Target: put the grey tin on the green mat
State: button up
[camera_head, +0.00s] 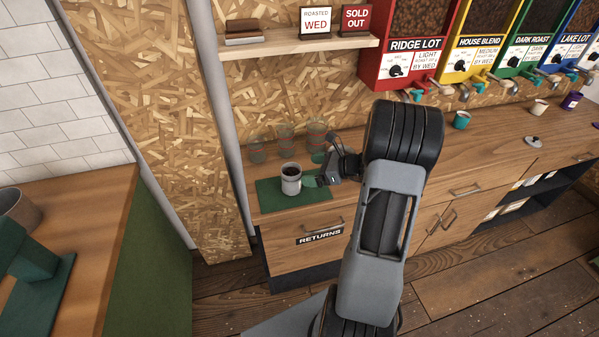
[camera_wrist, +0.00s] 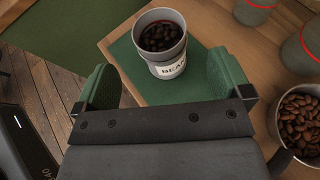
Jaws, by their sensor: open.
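The grey tin (camera_head: 291,180) stands upright on the green mat (camera_head: 262,197) at the left end of the wooden counter. In the wrist view the tin (camera_wrist: 160,42) holds dark beans and has a white label, part of which reads "BEAN". The mat (camera_wrist: 127,58) shows under and around it. My gripper (camera_head: 313,181) is just to the right of the tin in the head view. In the wrist view its two green fingers (camera_wrist: 165,82) are spread wide with a gap between them, and the tin is beyond their tips, apart from them.
Several clear containers (camera_head: 286,137) stand behind the mat near the wall. A cup of brown beans (camera_wrist: 299,120) is close to my right finger in the wrist view. A drawer marked RETURNS (camera_head: 319,235) is below the mat. Bean dispensers (camera_head: 399,68) hang at the upper right.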

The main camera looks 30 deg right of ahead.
jog(key=s+a+r+n+g+h, duration=0.2)
jog(key=s+a+r+n+h, duration=0.2)
jog(key=n, duration=0.9)
jog(key=s+a+r+n+g+h, duration=0.3)
jog(key=s+a+r+n+h, duration=0.2)
jog(key=s+a+n, duration=0.6)
notch_tip(320, 180, up, 2)
jog(key=s+n, duration=0.2)
jog(key=n, duration=0.1)
jog(key=shift+h, duration=0.3)
jog(key=shift+s, duration=0.1)
